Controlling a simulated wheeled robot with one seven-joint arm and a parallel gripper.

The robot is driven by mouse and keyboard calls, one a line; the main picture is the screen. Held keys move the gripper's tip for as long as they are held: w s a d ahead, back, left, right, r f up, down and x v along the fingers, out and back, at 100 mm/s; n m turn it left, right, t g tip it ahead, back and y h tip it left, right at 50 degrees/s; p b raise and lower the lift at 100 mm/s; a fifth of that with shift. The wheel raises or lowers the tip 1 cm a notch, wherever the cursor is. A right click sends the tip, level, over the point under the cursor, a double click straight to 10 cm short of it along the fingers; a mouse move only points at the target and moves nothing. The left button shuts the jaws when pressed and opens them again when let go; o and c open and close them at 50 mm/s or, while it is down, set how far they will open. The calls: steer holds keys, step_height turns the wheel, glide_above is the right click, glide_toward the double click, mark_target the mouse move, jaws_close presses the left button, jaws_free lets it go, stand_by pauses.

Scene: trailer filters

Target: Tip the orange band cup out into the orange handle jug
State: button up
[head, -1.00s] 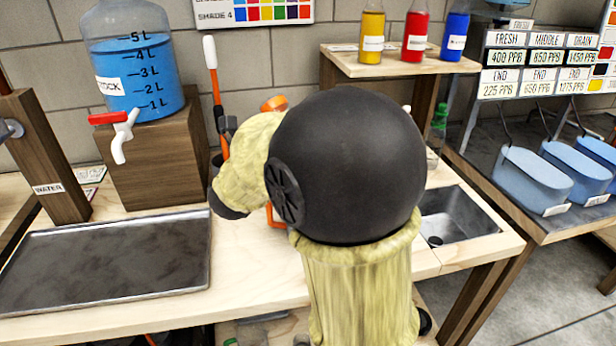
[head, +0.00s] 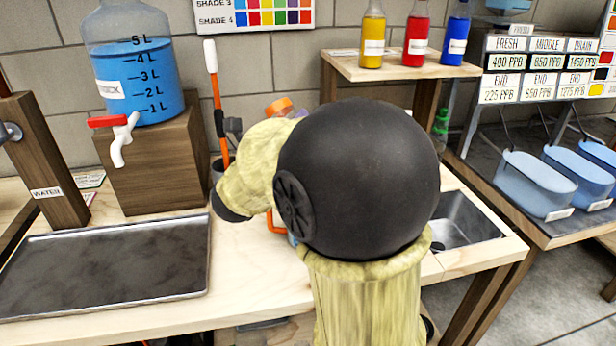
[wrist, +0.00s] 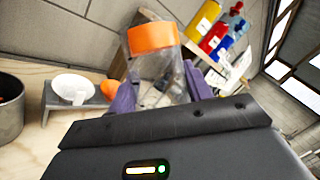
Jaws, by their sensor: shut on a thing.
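The orange band cup (wrist: 165,75) is clear, with a wide orange band (wrist: 152,38). In the wrist view it stands between the purple fingers of my gripper (wrist: 160,92), which is shut on it. In the head view only its orange band (head: 279,107) shows above my arm, looking tilted; the rest is hidden. I cannot make out its contents. Part of an orange handle, apparently the orange handle jug's (head: 273,223), shows low behind my arm on the bench; the jug's body is almost wholly hidden. The cup is higher than this handle.
A dark tray (head: 105,262) lies at the bench's left, below the blue tank (head: 140,75) with its tap (head: 122,135). A sink (head: 462,222) is at the right. Yellow, red and blue bottles (head: 416,35) stand on a shelf. A white bowl (wrist: 73,88) sits at left in the wrist view.

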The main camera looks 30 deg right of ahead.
steer(key=shift+a, duration=0.1)
steer(key=shift+w+a+r+n+p, duration=0.1)
steer(key=shift+w+r+n+p, duration=0.15)
steer(key=shift+p, duration=0.95)
steer(key=p, duration=0.2)
steer(key=n+p, duration=0.1)
steer(key=p, duration=0.1)
steer(key=shift+w+a+f+n+y, duration=0.1)
steer(key=shift+w+f+n+y, duration=0.15)
steer(key=shift+w+y, duration=0.15)
steer(key=p, duration=0.2)
steer(key=n+p, duration=0.1)
steer(key=shift+w+a+f+g+p, duration=0.15)
steer(key=shift+w+f+g+p, duration=0.05)
steer(key=shift+f+g+p, duration=0.15)
steer(key=shift+w+f+p, duration=0.1)
steer(key=shift+f+p, duration=0.05)
steer(key=shift+p, duration=0.2)
steer(key=shift+f, duration=0.25)
steer(key=shift+b, duration=0.3)
steer(key=shift+w+n+y+p, duration=0.35)
steer(key=shift+n+p, duration=0.35)
steer(key=shift+p, duration=0.9)
